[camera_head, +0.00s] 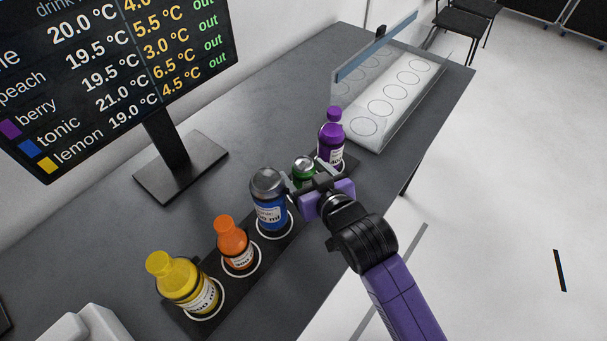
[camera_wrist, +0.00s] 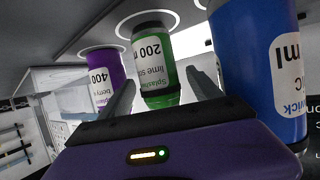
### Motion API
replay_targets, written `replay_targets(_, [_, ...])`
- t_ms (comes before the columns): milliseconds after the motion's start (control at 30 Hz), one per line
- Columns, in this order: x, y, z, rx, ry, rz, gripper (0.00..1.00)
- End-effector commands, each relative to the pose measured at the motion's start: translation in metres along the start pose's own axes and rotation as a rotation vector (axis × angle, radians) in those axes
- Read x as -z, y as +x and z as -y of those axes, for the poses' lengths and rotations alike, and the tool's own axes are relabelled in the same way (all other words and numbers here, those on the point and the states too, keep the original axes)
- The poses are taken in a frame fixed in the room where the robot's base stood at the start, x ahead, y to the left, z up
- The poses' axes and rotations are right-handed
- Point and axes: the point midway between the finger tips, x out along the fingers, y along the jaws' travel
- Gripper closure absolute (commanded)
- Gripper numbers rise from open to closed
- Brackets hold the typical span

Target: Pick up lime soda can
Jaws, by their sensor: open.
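The lime soda can is green with a white label and dark ends. In the head view the can (camera_head: 302,167) stands in the row of drinks, partly hidden by my gripper (camera_head: 306,187). In the wrist view, which looks tilted and upside down, the can (camera_wrist: 155,62) lies between the two fingers of my gripper (camera_wrist: 163,92). The fingers are open, one on each side of the can, with gaps visible. I cannot tell how far past the can the fingertips reach.
Orange (camera_head: 236,243) and yellow (camera_head: 178,282) bottles stand nearer on the black strip. A clear-walled case (camera_head: 410,90) and a drinks screen (camera_head: 120,75) stand on the table.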

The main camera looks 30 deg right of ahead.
Motion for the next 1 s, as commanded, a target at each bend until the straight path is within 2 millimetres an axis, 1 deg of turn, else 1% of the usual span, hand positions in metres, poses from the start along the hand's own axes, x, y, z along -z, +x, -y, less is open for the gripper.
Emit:
replay_targets(100, [0.0002, 0.0055, 0.0002, 0.0, 0.0, 0.0, 0.27])
replay_targets(267, [-0.0003, 0.0055, 0.0001, 0.0, 0.0, 0.0, 0.27])
replay_targets(300, [-0.0003, 0.0055, 0.0001, 0.0, 0.0, 0.0, 0.29])
replay_targets(367, [-0.0004, 0.0054, 0.0001, 0.0, 0.0, 0.0, 0.41])
replay_targets(400, [-0.0004, 0.0054, 0.0001, 0.0, 0.0, 0.0, 0.48])
replay_targets(467, [-0.0004, 0.0053, 0.0001, 0.0, 0.0, 0.0, 0.6])
replay_targets(600, [-0.0004, 0.0052, 0.0001, 0.0, 0.0, 0.0, 0.88])
replay_targets(667, [-0.0004, 0.0052, 0.0001, 0.0, 0.0, 0.0, 1.0])
replay_targets(1000, [0.0035, 0.0041, 0.0001, 0.0, 0.0, -0.003, 1.0])
